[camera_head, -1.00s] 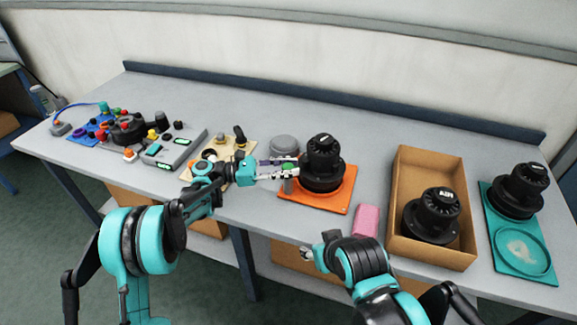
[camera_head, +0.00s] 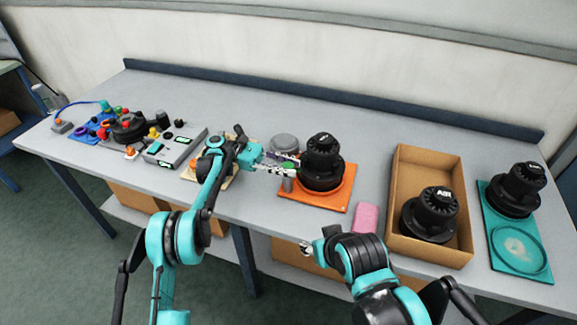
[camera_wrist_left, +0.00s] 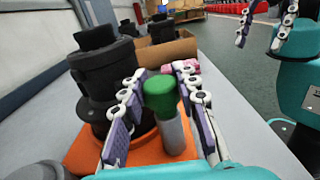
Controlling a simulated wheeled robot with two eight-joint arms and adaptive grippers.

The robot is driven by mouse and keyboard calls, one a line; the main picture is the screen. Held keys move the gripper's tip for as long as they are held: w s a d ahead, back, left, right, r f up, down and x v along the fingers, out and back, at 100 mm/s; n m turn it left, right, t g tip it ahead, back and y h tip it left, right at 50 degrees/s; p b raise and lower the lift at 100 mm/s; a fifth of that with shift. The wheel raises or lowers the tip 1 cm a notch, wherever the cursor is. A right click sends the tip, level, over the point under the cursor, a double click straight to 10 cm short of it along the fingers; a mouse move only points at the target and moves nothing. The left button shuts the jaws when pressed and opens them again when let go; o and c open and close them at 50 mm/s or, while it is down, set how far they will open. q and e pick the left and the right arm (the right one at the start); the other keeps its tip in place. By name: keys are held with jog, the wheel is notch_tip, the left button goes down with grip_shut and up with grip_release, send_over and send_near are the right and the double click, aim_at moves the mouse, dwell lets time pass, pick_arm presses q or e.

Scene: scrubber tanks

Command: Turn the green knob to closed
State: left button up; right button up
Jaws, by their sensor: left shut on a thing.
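The green knob (camera_wrist_left: 160,92) is a round green cap on a grey post (camera_wrist_left: 173,135), standing upright on the orange base (camera_head: 310,203) beside a black tank (camera_head: 322,160). My left gripper (camera_head: 288,169) reaches it from the left. In the left wrist view, the fingers of my left gripper (camera_wrist_left: 160,100) lie on both sides of the knob, shut on it. The head view shows only a little of the green knob (camera_head: 289,166) between the fingers. My right gripper (camera_head: 306,250) hangs by the table's front edge; in the left wrist view (camera_wrist_left: 260,42) its fingers are apart and empty.
A pink block (camera_head: 367,218) lies right of the orange base. A cardboard box (camera_head: 398,190) holds another black tank, and a teal tray (camera_head: 520,257) with a tank stands farther right. A grey round part (camera_head: 285,144) is behind the knob. Controls (camera_head: 172,150) crowd the left.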

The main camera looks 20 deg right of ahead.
aim_at(289, 165)
pick_arm(q)
jog(key=o, duration=1.2)
notch_tip(289, 165, up, 10)
